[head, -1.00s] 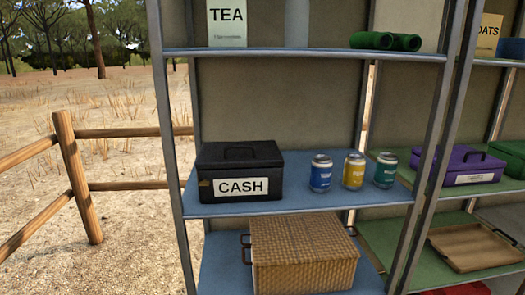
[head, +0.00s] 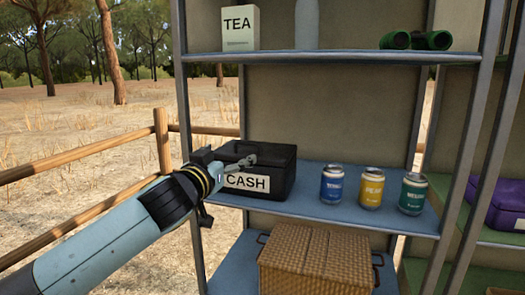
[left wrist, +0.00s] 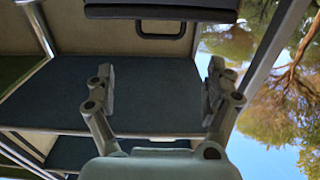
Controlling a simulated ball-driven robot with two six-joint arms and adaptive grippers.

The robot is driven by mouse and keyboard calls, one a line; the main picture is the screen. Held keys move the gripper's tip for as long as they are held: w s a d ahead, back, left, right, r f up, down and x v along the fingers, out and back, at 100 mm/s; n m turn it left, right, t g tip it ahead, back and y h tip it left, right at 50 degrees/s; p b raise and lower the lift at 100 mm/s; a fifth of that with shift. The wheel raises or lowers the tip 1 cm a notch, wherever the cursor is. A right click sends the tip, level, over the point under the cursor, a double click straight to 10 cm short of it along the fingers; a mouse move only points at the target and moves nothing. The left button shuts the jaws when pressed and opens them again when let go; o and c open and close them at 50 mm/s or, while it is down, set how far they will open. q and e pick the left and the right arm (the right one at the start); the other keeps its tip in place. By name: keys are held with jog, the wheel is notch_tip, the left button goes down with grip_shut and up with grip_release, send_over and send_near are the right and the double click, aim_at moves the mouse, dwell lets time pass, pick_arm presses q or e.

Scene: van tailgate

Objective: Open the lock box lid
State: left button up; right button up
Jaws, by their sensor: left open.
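The black lock box (head: 282,180) labelled CASH stands on the blue middle shelf in the head view, its lid shut. Its top handle is partly hidden behind my gripper. My left gripper (head: 226,162) is in front of the box's upper left part, covering its left front corner and part of the label. In the left wrist view, which looks upside down, the open, empty fingers (left wrist: 160,68) point towards the dark box (left wrist: 160,12) with its handle (left wrist: 162,30) at the top edge. I cannot tell whether a finger touches the box. My right gripper is out of view.
A blue can (head: 332,184), a yellow can (head: 371,188) and a green can (head: 412,194) stand right of the box. A wicker basket (head: 315,262) sits below. The upper shelf (head: 330,57) holds a TEA box (head: 241,28) and binoculars (head: 415,40). A shelf post (head: 182,90) rises at left.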

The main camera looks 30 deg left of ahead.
aim_at(247, 144)
pick_arm(q)
jog(key=p+x, duration=0.1)
jog(key=x, duration=0.9)
jog(key=shift+w+a+f, duration=0.1)
jog(key=shift+w, duration=0.15)
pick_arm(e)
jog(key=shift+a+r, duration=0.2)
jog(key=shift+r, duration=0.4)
pick_arm(q)
jog(key=c, duration=1.5)
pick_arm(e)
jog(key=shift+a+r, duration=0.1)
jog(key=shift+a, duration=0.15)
